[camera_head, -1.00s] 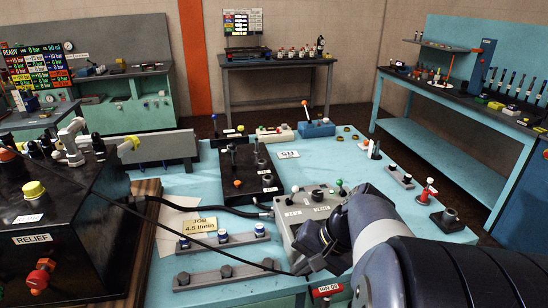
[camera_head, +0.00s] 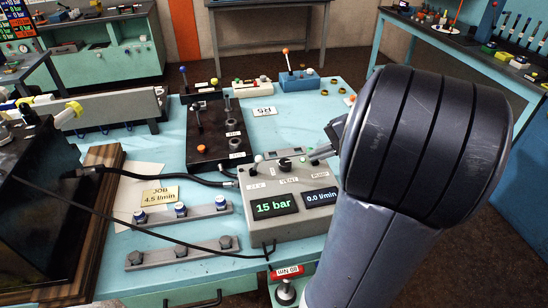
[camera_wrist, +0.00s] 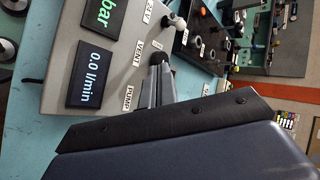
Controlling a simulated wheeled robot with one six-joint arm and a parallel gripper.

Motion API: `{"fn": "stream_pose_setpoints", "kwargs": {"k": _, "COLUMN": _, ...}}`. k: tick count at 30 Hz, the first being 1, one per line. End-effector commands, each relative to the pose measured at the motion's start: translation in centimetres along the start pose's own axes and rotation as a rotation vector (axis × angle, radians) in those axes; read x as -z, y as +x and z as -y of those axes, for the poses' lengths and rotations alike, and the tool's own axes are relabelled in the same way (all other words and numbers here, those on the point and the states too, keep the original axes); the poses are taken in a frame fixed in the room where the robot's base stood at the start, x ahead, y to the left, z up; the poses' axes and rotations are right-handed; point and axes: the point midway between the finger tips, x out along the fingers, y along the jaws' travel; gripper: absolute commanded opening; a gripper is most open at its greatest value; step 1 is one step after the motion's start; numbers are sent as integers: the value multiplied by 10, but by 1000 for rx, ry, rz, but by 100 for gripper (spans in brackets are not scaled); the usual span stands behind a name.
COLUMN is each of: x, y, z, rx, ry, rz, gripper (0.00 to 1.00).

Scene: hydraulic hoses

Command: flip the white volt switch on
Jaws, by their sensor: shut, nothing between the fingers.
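The white-tipped switch (camera_head: 258,158) stands at the far left of the grey control box (camera_head: 255,220), by a label that looks like 24V. It also shows in the wrist view (camera_wrist: 181,23). A black knob (camera_head: 285,163) stands in the middle by the VENT label, also in the wrist view (camera_wrist: 163,56). My gripper (camera_head: 312,157) is shut and empty over the right part of the box top. In the wrist view its fingertips (camera_wrist: 160,68) are close to the black knob; I cannot tell whether they touch. The PUMP control is hidden.
The box's displays read 15 bar and 0.0 l/min. A black block (camera_head: 208,150) with levers stands behind the box. Black hoses (camera_head: 165,178) run left of it. A red-tagged fitting (camera_head: 287,285) is at the front edge.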

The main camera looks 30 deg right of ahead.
Motion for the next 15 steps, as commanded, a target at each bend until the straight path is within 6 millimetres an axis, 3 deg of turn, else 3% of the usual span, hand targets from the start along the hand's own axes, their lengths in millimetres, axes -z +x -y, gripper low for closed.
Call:
{"fn": "stream_pose_setpoints", "kwargs": {"k": 5, "x": -1, "y": 18, "z": 1, "rx": 0, "ry": 0, "rz": 5, "gripper": 0}}
{"fn": "stream_pose_setpoints", "kwargs": {"k": 15, "x": -2, "y": 90, "z": 1, "rx": -2, "ry": 1, "rz": 9, "gripper": 0}}
